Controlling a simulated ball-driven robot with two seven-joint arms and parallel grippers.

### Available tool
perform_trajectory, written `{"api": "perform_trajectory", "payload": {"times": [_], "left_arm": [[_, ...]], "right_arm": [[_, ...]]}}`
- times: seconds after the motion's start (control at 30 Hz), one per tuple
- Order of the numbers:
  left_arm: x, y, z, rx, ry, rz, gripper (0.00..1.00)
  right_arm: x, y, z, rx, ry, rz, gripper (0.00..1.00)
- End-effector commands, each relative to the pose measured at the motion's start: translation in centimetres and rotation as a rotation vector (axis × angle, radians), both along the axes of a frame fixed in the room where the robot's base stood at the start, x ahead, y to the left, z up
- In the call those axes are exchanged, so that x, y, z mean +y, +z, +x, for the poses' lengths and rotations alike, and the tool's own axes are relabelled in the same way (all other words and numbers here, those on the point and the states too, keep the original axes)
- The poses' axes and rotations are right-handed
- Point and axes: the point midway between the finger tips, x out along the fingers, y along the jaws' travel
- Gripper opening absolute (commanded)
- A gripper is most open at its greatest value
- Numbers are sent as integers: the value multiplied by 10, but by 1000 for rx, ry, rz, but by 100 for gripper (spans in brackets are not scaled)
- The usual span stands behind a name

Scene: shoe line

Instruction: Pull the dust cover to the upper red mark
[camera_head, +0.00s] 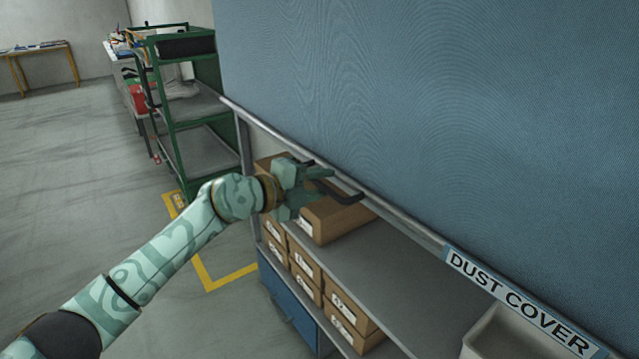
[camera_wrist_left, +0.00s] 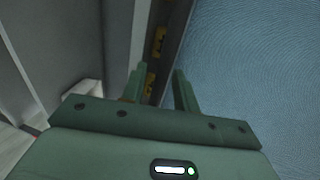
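The dust cover (camera_head: 430,110) is a large blue textured sheet hanging down in front of the upper rack. It ends in a grey bottom bar (camera_head: 400,222) with a "DUST COVER" label. A black handle (camera_head: 347,198) sticks out from the bar. My left gripper (camera_head: 318,180) is at the left part of this handle; whether it touches is unclear. In the left wrist view its two fingers (camera_wrist_left: 162,88) stand apart beside the blue cover (camera_wrist_left: 255,70), with a dark strip visible between them. No red mark shows. My right gripper is out of view.
Brown boxes (camera_head: 305,262) stand on shelves below the bar. A grey-white bin (camera_head: 490,335) sits at lower right, a blue drawer unit (camera_head: 288,312) below. A green cart (camera_head: 185,110) stands at left. The floor at left is clear, with yellow tape (camera_head: 225,282).

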Motion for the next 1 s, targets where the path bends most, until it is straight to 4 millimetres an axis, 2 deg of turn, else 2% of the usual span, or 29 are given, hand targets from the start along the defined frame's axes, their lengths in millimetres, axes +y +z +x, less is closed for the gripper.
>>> {"api": "perform_trajectory", "payload": {"times": [0.17, 0.27, 0.5, 0.7, 0.83, 1.0], "left_arm": [[5, 3, -3, -2, 2, 0, 30], [17, 9, -11, -3, 3, 1, 30], [68, 23, -49, -2, 2, 3, 30], [106, 29, -77, -1, 2, 2, 30], [122, 31, -88, 1, 1, 0, 30], [130, 33, -94, 0, 0, 0, 30]], "right_arm": [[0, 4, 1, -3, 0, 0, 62], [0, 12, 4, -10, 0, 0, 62], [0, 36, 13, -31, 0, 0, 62], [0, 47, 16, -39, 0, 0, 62], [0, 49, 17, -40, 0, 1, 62], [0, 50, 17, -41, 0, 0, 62]]}}
